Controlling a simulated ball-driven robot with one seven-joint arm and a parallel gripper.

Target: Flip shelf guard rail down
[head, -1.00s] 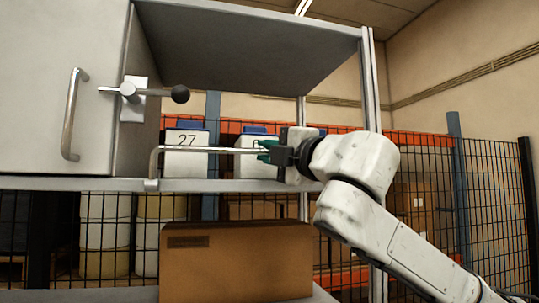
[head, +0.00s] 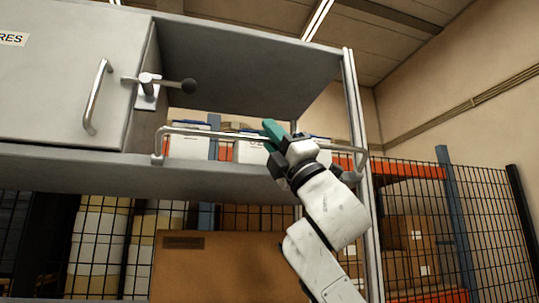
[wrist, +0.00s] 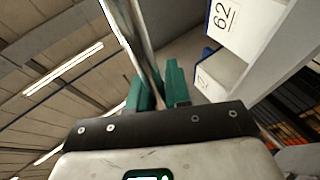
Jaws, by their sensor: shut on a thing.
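The guard rail (head: 195,131) is a thin metal bar along the front of the open shelf (head: 215,178). It stands above the shelf's edge, with bent ends at left and right. My gripper (head: 272,133) is at the middle-right of the rail, its green fingers pointing up and left. In the wrist view the rail (wrist: 132,32) runs between the green fingers of my gripper (wrist: 158,88), which are shut on it. My gripper hides a short stretch of the rail in the head view.
White bins (head: 188,146) stand behind the rail; one (wrist: 232,25) is marked 62 in the wrist view. A closed cabinet door (head: 55,75) with a handle and a ball-ended lever (head: 188,86) is at left. A cardboard box (head: 215,265) sits below the shelf.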

